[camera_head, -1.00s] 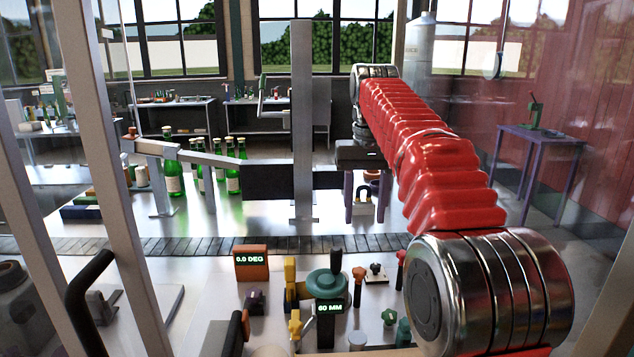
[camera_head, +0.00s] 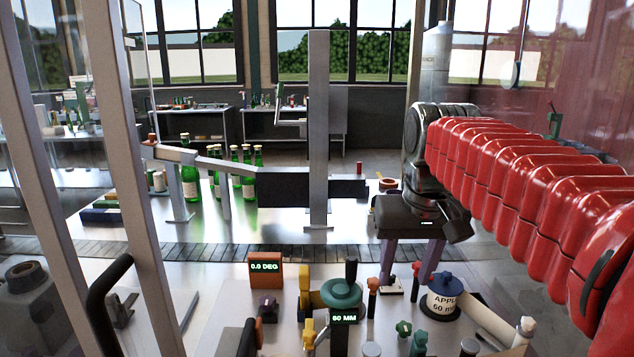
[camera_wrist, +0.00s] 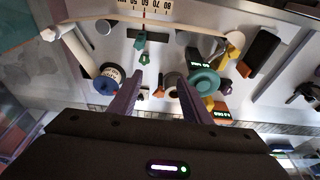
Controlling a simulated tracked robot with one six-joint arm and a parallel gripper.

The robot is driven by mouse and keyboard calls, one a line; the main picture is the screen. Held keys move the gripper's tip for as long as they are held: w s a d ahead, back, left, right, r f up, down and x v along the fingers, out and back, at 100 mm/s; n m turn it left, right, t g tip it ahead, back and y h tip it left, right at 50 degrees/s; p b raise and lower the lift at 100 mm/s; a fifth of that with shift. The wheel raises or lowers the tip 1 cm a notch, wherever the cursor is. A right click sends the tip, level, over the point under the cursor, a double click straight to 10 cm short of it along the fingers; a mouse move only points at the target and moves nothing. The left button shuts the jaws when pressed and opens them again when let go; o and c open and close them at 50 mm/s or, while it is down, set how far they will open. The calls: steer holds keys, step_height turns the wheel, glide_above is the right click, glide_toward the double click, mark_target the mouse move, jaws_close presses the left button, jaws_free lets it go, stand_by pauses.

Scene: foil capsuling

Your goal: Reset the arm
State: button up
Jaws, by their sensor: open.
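My gripper (camera_head: 408,268) is at the right of the head view, its two purple fingers pointing down and apart, with nothing between them. It is above the bench. In the wrist view the fingers (camera_wrist: 158,98) are spread, and small items show on the bench beyond them. My red-sleeved arm reaches in from the right edge.
A teal-topped device (camera_head: 342,295) reading 60 MM and an orange display (camera_head: 265,270) reading 0.0 DEG stand on the bench. A blue-capped labelled container (camera_head: 441,300) is right of my gripper. Green bottles (camera_head: 247,175) stand behind the dark conveyor strip (camera_head: 200,251).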

steer(key=s+f+t, duration=0.2)
steer(key=s+f, duration=1.2)
steer(key=s, duration=0.2)
steer(key=shift+s+d+f+t, duration=0.2)
steer(key=shift+d+t, duration=0.1)
steer(key=shift+d, duration=0.15)
